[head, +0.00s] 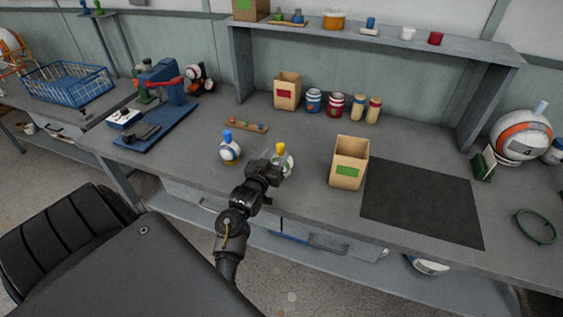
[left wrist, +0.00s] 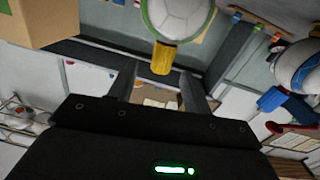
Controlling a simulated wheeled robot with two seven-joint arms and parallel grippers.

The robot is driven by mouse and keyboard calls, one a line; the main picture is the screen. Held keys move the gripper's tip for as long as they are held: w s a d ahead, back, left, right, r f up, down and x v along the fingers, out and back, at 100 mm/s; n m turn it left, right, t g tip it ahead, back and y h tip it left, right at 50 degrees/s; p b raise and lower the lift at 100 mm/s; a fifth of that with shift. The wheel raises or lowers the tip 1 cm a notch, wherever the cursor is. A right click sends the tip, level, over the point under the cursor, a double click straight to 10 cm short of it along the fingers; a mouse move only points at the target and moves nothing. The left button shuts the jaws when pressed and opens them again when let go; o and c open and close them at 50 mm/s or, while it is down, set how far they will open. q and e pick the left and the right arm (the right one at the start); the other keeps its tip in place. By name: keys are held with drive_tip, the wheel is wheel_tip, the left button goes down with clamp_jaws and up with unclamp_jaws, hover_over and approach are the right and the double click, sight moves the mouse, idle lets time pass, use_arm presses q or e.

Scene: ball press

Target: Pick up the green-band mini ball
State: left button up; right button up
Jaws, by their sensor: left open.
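The green-band mini ball (head: 284,164) is white with a green band and a yellow cap on top, and it stands on the workbench. My left gripper (head: 268,160) is right beside it in the head view and hides part of it. In the left wrist view the ball (left wrist: 180,18) shows at the top, with its yellow cap (left wrist: 162,60) pointing toward my gripper. The open fingers (left wrist: 160,88) are spread on either side of the cap's line. I cannot tell whether they touch it. My right gripper is not in view.
A blue-capped mini ball (head: 229,151) stands to the left. A box with a green label (head: 348,164) stands close on the right, beside a dark mat (head: 422,203). A small wooden strip (head: 246,125) with colored pegs lies behind. A blue press (head: 170,85) is at far left.

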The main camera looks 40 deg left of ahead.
sight(279, 150)
use_arm(q)
drive_tip(key=p+x, duration=0.1)
drive_tip(key=x, duration=0.4)
drive_tip(key=shift+a+f, duration=0.15)
clamp_jaws()
